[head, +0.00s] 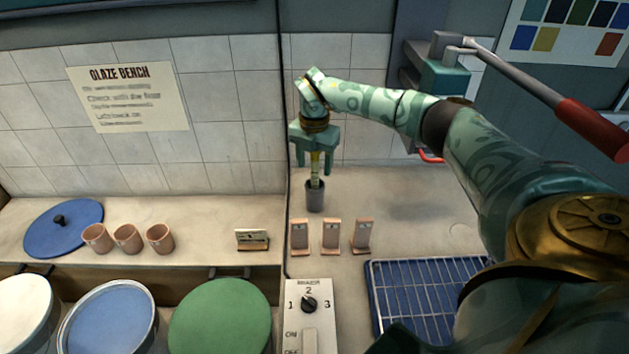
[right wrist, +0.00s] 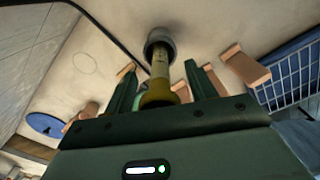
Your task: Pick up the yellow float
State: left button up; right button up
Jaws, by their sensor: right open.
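The yellow float (head: 315,172) stands upright with its lower end in a small grey cylinder (head: 315,197) on the bench. In the right wrist view the float (right wrist: 160,68) shows a yellow bulb close to the palm and a pale marked stem running into the grey cylinder (right wrist: 159,42). My right gripper (head: 314,163) points down over the float. Its fingers are open, one on each side of the float, with visible gaps. The part of the float inside the cylinder is hidden. My left gripper is not in view.
Several tile stands, such as the middle one (head: 331,236), stand in front of the cylinder. Terracotta cups (head: 127,238) and a blue lid (head: 63,228) sit left. A red-handled lever (head: 590,128) hangs upper right.

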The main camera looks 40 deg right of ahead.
jog(key=shift+c, duration=0.4)
jog(key=c, duration=0.9)
jog(key=shift+r, duration=0.15)
